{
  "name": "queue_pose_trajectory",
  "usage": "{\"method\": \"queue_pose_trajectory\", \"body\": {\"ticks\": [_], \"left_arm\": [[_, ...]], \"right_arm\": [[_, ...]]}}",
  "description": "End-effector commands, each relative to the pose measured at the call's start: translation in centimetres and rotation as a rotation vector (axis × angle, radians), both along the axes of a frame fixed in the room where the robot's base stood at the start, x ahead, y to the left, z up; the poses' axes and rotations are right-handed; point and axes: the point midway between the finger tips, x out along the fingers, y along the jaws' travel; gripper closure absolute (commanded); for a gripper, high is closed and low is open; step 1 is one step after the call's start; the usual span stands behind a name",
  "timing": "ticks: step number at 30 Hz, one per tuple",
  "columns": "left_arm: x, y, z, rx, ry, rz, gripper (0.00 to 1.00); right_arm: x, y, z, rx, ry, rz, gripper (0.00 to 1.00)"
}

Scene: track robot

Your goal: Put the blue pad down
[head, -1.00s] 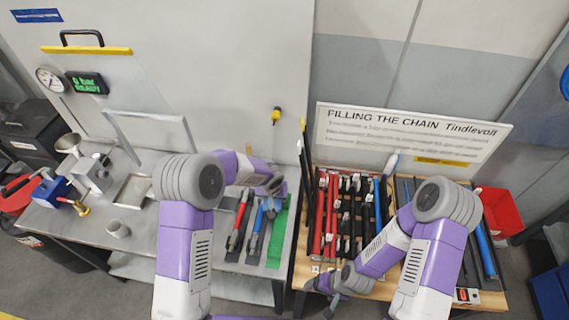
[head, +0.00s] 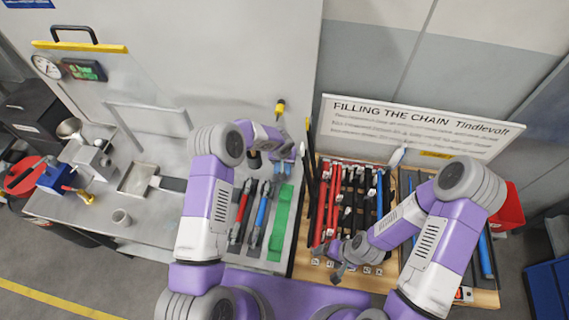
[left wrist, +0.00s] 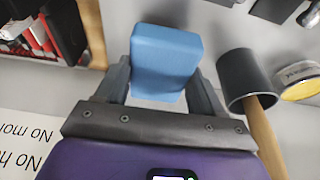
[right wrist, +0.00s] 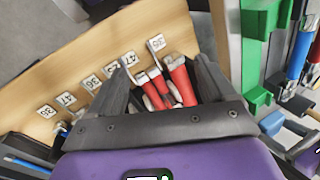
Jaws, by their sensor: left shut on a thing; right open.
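The blue pad (left wrist: 165,60) is a plain light-blue block with rounded edges, seen in the left wrist view between the fingers of my left gripper (left wrist: 163,82). The gripper is shut on it. In the head view my left gripper (head: 284,160) is near the back of the grey bench, beyond the green piece; the pad is small and partly hidden there. My right gripper (head: 338,262) is open near the front edge of the wooden rack table. In the right wrist view, red handles (right wrist: 180,82) show beyond the fingers of the right gripper (right wrist: 165,85).
A mallet (left wrist: 245,82) with a dark head and wooden handle is close beside my left gripper. The grey bench (head: 150,222) holds red and blue tools and a green piece (head: 280,222). A sign (head: 415,128) stands behind the wooden rack.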

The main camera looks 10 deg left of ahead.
Motion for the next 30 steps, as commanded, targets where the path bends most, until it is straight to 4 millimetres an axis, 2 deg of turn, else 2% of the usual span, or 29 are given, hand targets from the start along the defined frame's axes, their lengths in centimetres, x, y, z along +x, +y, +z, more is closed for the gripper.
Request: {"method": "queue_pose_trajectory", "body": {"ticks": [5, 8, 19, 20, 21, 25, 30], "left_arm": [[-0.1, 0.3, -3.0, -0.001, 0.003, 0.006, 0.71], [0.1, 0.5, -3.1, -0.002, 0.000, 0.010, 0.71], [0.1, 0.5, -3.6, 0.000, 0.000, 0.008, 0.71], [0.0, 0.5, -3.6, 0.000, 0.000, 0.008, 0.31], [0.0, 0.5, -3.5, -0.001, 0.000, 0.009, 0.25], [0.0, 0.5, -3.5, -0.001, 0.000, 0.009, 0.06], [0.0, 0.5, -3.5, -0.001, 0.000, 0.009, 0.06]], "right_arm": [[0.1, 0.0, -0.7, 0.000, -0.001, 0.000, 0.17], [0.1, 0.0, -0.1, 0.000, -0.002, -0.001, 0.17], [0.1, 0.0, -0.8, 0.000, -0.001, 0.000, 0.17], [0.1, 0.0, -0.8, 0.000, -0.001, 0.000, 0.17], [0.0, 0.0, -0.7, 0.000, -0.001, 0.000, 0.17], [0.0, 0.0, -0.6, 0.000, -0.001, 0.000, 0.17], [0.0, 0.0, -0.6, 0.000, -0.001, 0.000, 0.17]]}}
